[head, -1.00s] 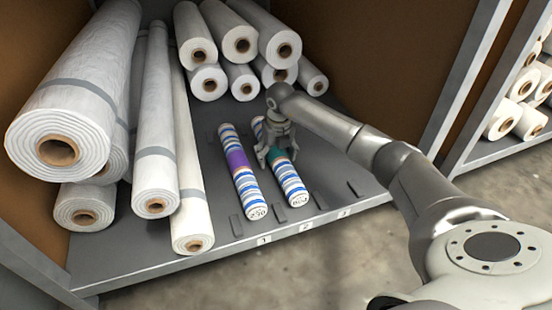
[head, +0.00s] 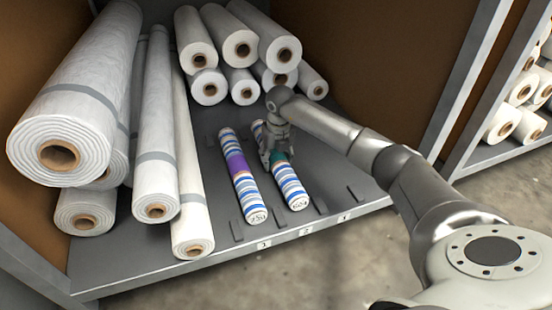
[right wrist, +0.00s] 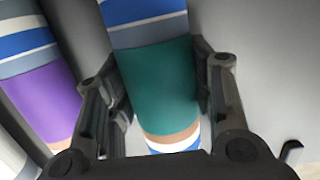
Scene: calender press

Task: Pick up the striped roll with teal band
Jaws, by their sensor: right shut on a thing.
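The striped roll with the teal band (head: 292,189) lies on the shelf, blue and white striped, its near end toward the shelf's front edge. My right gripper (head: 274,158) is around it at the teal band and shut on it. In the right wrist view the teal band (right wrist: 160,92) fills the space between the two fingers. The roll appears to rest on the shelf still. Its middle is partly hidden by the gripper. My left gripper is in neither view.
A striped roll with a purple band (head: 240,175) lies close beside it on the left. Large white rolls (head: 155,130) lean on the left, and more white rolls (head: 240,50) are stacked behind. Low stops (head: 320,205) line the shelf front. The shelf to the right is bare.

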